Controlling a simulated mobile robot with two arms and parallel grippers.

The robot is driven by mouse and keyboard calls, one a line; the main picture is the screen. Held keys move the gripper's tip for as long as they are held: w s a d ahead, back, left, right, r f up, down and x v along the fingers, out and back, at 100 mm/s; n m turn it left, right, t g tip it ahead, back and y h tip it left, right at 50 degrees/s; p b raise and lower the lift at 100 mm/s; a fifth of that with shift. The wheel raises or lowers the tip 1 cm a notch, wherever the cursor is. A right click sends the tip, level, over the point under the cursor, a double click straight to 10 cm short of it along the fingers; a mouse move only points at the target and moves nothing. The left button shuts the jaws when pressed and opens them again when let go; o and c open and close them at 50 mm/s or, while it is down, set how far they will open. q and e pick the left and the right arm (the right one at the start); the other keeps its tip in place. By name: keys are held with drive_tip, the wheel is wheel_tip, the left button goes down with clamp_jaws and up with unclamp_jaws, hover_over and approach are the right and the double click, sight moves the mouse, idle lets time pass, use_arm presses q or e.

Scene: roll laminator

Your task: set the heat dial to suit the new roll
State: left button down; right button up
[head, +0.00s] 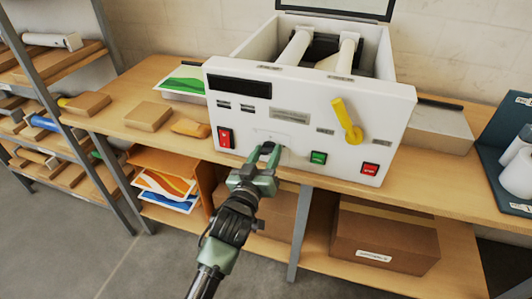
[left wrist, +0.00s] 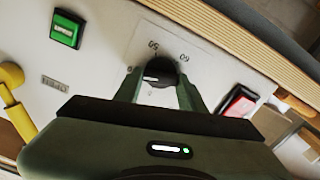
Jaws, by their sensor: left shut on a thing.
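The laminator (head: 235,122) is a white machine on the wooden bench, its top open with two white rolls (head: 346,55) inside. The heat dial (left wrist: 160,71) is a dark round knob with a white mark, set on a pale plate with printed numbers. My left gripper (head: 266,151) is at the lower middle of the front panel. In the left wrist view its two fingers stand on either side of the dial and are shut on it. In the head view the gripper hides most of the dial. My right gripper is not in view.
A red switch (head: 225,137) is left of the dial; a green button (head: 318,158), a red button (head: 370,169) and a yellow lever (head: 346,120) are to its right. Bench blocks (head: 148,116) stand left. A cardboard box (head: 382,238) sits on the shelf below.

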use_arm(q)
drive_tip(key=m+p, duration=0.1)
drive_tip(key=m, duration=0.2)
drive_tip(key=shift+r, duration=0.1)
drive_tip(key=m+p, duration=0.1)
drive_tip(key=m, duration=0.2)
drive_tip(key=shift+d+m, duration=0.1)
drive_tip(key=shift+m, duration=0.2)
drive_tip(key=m+p, duration=0.1)
drive_tip(key=m, duration=0.2)
drive_tip(key=shift+d+m, duration=0.1)
drive_tip(key=shift+m, duration=1.6)
drive_tip(key=shift+f, duration=0.2)
drive_tip(key=c, duration=0.8)
unclamp_jaws()
drive_tip(key=shift+c, duration=0.2)
drive_tip(key=shift+s, duration=0.15)
